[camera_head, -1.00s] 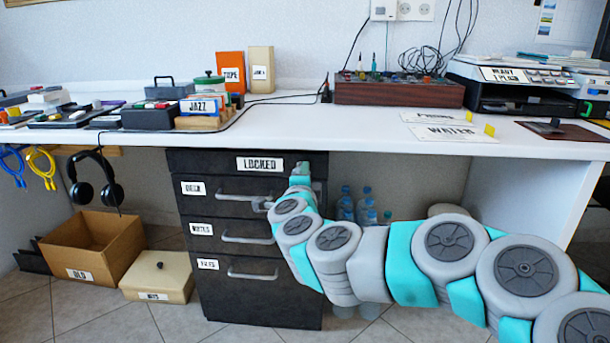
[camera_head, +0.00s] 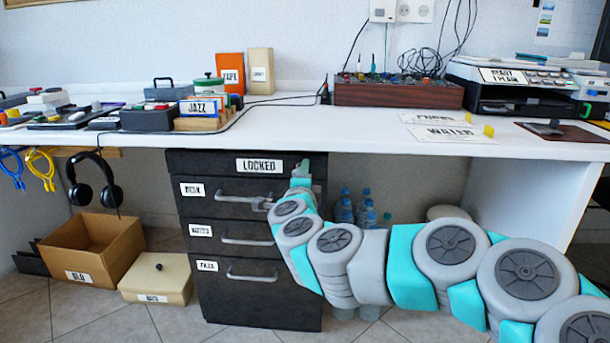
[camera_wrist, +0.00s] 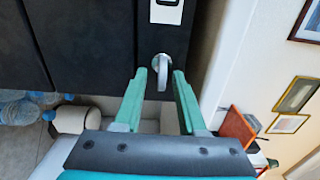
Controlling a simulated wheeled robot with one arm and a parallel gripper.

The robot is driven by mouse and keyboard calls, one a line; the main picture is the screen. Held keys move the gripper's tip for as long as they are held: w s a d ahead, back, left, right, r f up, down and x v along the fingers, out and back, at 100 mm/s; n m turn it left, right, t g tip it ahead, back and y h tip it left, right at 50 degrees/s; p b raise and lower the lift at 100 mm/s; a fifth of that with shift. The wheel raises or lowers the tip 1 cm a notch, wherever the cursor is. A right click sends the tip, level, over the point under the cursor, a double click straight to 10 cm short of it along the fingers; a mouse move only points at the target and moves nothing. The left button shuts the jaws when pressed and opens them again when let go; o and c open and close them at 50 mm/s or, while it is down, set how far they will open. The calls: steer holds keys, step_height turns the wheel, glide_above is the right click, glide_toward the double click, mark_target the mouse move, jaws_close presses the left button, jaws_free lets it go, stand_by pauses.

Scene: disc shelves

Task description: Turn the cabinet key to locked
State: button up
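The dark drawer cabinet (camera_head: 262,215) stands under the desk, with a LOCKED sign (camera_head: 259,165) on its top strip. My gripper (camera_head: 301,172) is at the upper right corner of the cabinet front and hides the key in the head view. In the wrist view, the grey key (camera_wrist: 161,73) sticks out from the dark front, below a white label (camera_wrist: 166,12). My gripper (camera_wrist: 159,74) has its two green fingers apart, one on each side of the key. Gaps show between the fingers and the key. The fingertips are close to the cabinet front.
The cabinet drawers have grey handles, the top one (camera_head: 245,197) just left of my gripper. The white desk top (camera_head: 350,137) overhangs above. Several blue bottles (camera_head: 365,210) stand right of the cabinet. A cardboard box (camera_head: 92,248) and a cream box (camera_head: 157,280) are on the floor to the left.

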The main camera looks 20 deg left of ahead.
steer(key=shift+s, duration=0.15)
steer(key=v, duration=0.7)
steer(key=shift+s+p, duration=0.25)
steer(key=shift+p, duration=0.15)
steer(key=shift+d, duration=0.1)
